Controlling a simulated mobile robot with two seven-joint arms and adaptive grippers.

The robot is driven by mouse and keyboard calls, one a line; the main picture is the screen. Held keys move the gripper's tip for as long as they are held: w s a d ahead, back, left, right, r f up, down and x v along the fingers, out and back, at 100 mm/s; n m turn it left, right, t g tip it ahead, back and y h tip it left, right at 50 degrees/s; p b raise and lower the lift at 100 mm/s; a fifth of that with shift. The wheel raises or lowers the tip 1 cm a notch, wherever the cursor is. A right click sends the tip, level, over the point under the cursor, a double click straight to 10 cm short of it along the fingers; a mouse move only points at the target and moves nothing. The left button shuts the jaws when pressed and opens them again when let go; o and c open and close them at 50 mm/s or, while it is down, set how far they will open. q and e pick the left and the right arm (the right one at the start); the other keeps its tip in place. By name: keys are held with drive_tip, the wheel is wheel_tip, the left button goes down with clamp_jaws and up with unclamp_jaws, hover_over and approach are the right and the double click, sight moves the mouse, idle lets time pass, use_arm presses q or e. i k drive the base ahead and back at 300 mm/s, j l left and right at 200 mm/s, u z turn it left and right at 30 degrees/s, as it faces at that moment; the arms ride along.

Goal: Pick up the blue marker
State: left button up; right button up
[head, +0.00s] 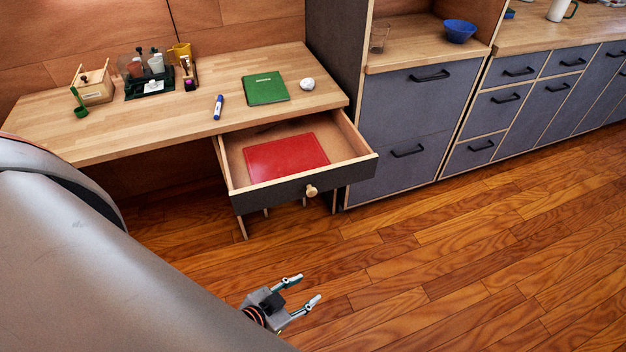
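The blue marker (218,107) lies on the wooden desk (190,118), close to its front edge and left of a green book. It is blue with a pale section. My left gripper (306,289) is at the bottom of the head view, over the wooden floor. It is well in front of the desk and apart from the marker. Its two fingers are spread with nothing between them. My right gripper does not show.
The desk drawer (352,172) is pulled out, with a red book (287,158) inside. On the desk are the green book (265,88), a white lump (307,84), a dark organizer (150,86) and a wooden box (95,88). Grey cabinets (412,110) stand right. The floor is clear.

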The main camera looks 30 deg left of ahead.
sight(220, 97)
drive_tip(key=j+u, duration=0.3)
drive_tip(key=i+j+u, duration=0.25)
drive_tip(key=j, duration=0.15)
drive_tip(key=i+j+u, duration=0.1)
drive_tip(key=j+u, duration=0.2)
drive_tip(key=i+j+u, duration=0.15)
drive_tip(key=j+u, duration=0.15)
drive_tip(key=j, duration=0.1)
